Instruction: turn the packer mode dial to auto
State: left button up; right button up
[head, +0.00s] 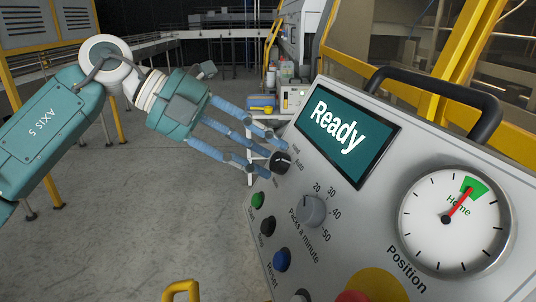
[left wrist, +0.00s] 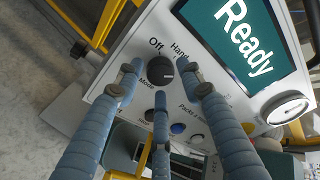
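The mode dial (head: 280,162) is a dark round knob at the left edge of the grey control panel (head: 345,215). The word "Auto" is printed beside it. In the left wrist view the mode dial (left wrist: 160,70) shows between my fingers, with "Off" and "Hand" printed above it and "Mode" below. I cannot tell surely which label its mark points at. My left gripper (head: 264,151) has three blue fingers, spread open at the dial. In the left wrist view the fingertips of my left gripper (left wrist: 160,78) stand around the knob; contact is unclear. My right gripper is out of view.
A screen (head: 346,133) reads "Ready". Below the mode dial are a green button (head: 257,200), a black button (head: 267,226), a blue Reset button (head: 281,259) and a packs-a-minute knob (head: 311,211). A position gauge (head: 455,220) and black handle (head: 440,95) are at right.

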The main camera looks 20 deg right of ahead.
pick_arm(q)
jog(key=v, duration=1)
jog(key=shift+a, duration=0.25)
jog(key=shift+r, duration=0.1)
